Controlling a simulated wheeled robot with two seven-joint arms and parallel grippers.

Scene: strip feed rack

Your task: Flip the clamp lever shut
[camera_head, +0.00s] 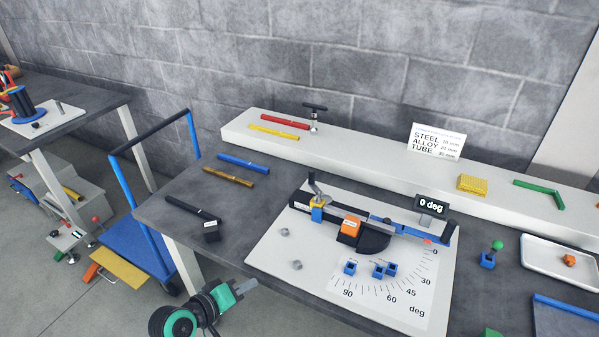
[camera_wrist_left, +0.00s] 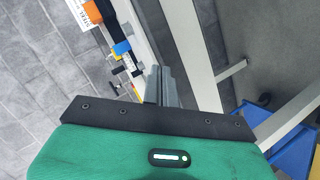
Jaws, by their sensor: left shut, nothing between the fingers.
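The bending jig stands on a white board (camera_head: 275,255) marked with an angle scale. At its left end is the clamp, a blue and yellow block (camera_head: 317,212) with a grey lever (camera_head: 313,184) standing up above it. An orange block (camera_head: 350,229) and a long blue arm (camera_head: 405,226) lie to its right. My left gripper (camera_head: 250,286) is shut and empty in front of the table's front edge, low and left of the clamp, apart from it. In the left wrist view its fingers (camera_wrist_left: 161,86) are together; a blue part (camera_wrist_left: 122,48) of the jig shows beyond them.
A display (camera_head: 432,206) reads 0 deg. A black tool (camera_head: 195,208) and coloured strips (camera_head: 243,163) lie on the table left of the board. A raised shelf (camera_head: 375,160) runs behind. A blue cart (camera_head: 130,245) stands at left.

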